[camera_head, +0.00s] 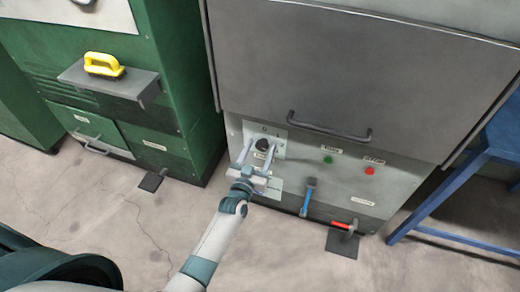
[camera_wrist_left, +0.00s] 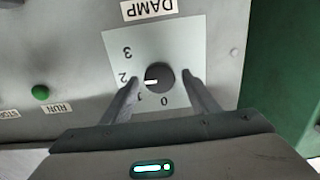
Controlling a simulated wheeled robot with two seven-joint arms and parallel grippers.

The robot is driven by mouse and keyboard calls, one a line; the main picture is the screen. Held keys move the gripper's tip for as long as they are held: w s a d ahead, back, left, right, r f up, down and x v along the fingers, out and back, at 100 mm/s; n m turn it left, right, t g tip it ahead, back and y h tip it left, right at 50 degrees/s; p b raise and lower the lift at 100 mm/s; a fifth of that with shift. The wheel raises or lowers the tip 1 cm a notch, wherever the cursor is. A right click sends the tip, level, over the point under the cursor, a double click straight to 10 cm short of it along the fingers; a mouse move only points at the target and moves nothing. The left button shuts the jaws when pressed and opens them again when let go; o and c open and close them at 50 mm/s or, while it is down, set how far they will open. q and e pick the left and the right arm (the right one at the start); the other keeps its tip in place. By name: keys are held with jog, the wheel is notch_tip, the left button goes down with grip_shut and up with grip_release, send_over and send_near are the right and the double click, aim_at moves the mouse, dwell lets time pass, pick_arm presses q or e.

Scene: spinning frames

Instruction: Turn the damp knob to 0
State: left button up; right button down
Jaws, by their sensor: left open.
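The damp knob (camera_head: 263,145) is a round dark knob on a pale dial plate on the grey machine's lower front. In the left wrist view the knob (camera_wrist_left: 161,72) shows a white mark pointing left, close to the 2. The dial plate (camera_wrist_left: 185,45) carries the digits 0 to 3, with a DAMP label (camera_wrist_left: 149,8) beyond it. My left gripper (camera_head: 256,156) is open at the dial. In the left wrist view its fingers (camera_wrist_left: 160,78) stand on either side of the knob, with visible gaps. My right gripper is not in view.
A green RUN button (camera_head: 328,159) and a red button (camera_head: 369,171) sit right of the dial. A long handle (camera_head: 330,130) juts out above. A blue-handled tool (camera_head: 306,200) and a red-handled one (camera_head: 343,225) are below. A blue frame (camera_head: 440,195) stands right.

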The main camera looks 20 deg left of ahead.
pick_arm(q)
jog(key=shift+c, duration=0.6)
jog(key=c, duration=0.9)
